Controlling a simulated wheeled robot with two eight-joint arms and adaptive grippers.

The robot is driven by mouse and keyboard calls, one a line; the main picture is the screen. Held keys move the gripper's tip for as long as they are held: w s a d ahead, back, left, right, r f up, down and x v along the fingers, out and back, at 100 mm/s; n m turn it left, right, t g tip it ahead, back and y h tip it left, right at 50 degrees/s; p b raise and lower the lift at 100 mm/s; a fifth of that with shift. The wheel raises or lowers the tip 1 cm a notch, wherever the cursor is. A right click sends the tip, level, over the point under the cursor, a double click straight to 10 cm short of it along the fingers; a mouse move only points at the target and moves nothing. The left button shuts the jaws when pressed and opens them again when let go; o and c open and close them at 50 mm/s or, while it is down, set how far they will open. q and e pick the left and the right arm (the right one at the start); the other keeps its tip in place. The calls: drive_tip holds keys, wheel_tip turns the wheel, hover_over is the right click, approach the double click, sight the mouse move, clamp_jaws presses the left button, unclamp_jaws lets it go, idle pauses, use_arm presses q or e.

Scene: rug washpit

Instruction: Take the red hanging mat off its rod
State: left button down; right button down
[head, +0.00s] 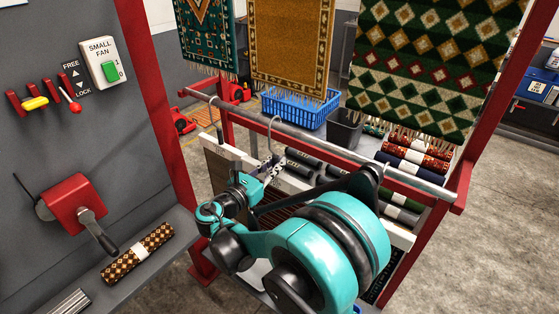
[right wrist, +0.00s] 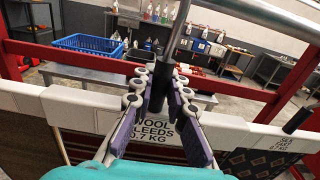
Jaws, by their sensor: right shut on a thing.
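A grey metal rod (head: 335,152) runs across a red frame. Hangers with white label bars hang from it on steel hooks. My right gripper (head: 268,174) is below the rod, at the middle hook (head: 273,130). In the right wrist view the gripper (right wrist: 160,78) is shut on the black stem (right wrist: 157,92) above a white bar (right wrist: 165,130) labelled wool, 0.7 kg. A reddish-brown mat (right wrist: 88,150) hangs under this bar, partly hidden by my arm. It may be the red mat, but I cannot tell for certain. My left gripper is not in view.
A dark patterned mat (right wrist: 255,163) hangs to the right on its own bar. Behind are a blue basket (head: 297,107), rolled rugs (head: 420,150) and large hanging rugs (head: 290,45). A grey panel with a red crank box (head: 72,197) and a rolled rug (head: 137,254) is at left.

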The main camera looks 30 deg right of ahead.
drive_tip(key=v, duration=1)
drive_tip(key=shift+a, duration=0.3)
idle(0.4)
idle(0.4)
